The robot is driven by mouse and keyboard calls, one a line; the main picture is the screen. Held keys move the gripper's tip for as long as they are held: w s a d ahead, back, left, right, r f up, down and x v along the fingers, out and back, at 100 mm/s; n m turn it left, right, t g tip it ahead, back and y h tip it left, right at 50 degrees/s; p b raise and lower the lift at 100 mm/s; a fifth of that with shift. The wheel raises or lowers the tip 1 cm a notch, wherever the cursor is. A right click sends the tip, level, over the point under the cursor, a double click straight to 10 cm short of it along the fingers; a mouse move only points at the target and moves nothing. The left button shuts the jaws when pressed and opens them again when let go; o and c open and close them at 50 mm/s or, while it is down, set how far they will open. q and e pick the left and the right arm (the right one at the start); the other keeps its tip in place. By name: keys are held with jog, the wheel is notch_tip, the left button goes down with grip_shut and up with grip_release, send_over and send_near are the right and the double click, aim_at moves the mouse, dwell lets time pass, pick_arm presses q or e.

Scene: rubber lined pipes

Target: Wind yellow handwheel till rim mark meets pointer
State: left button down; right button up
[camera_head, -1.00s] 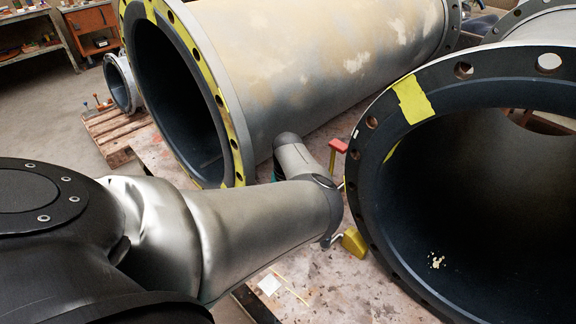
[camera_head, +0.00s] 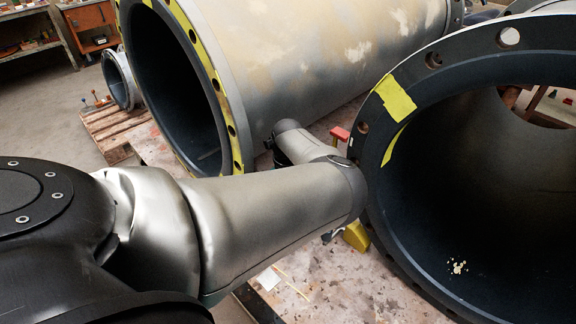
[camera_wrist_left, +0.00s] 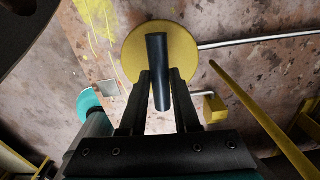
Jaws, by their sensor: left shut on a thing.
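The yellow handwheel (camera_wrist_left: 135,50) shows as a round disc in the left wrist view. A dark cylindrical handle (camera_wrist_left: 156,48) stands out from its face toward the camera. My left gripper (camera_wrist_left: 161,78) is shut on this handle, one finger on each side. A yellow block (camera_wrist_left: 214,108) with a pale bent rod sits right of and below the wheel; I cannot tell whether it is the pointer. I cannot make out a rim mark. In the head view my left arm hides the wheel and gripper. My right gripper is in neither view.
Large flanged pipes stand behind (camera_head: 300,50) and right (camera_head: 400,100) of my arm in the head view. A red piece (camera_head: 340,133) and a yellow piece (camera_head: 356,237) show close to my forearm. A teal disc (camera_wrist_left: 92,108) and a yellow bar (camera_wrist_left: 258,110) flank the gripper.

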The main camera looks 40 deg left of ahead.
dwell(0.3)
pick_arm(q)
jog(key=c, duration=0.6)
grip_release()
jog(key=shift+c, duration=0.2)
notch_tip(320, 180, up, 15)
jog(key=p, duration=0.2)
jog(key=shift+r+p, duration=0.15)
jog(key=shift+p, duration=0.15)
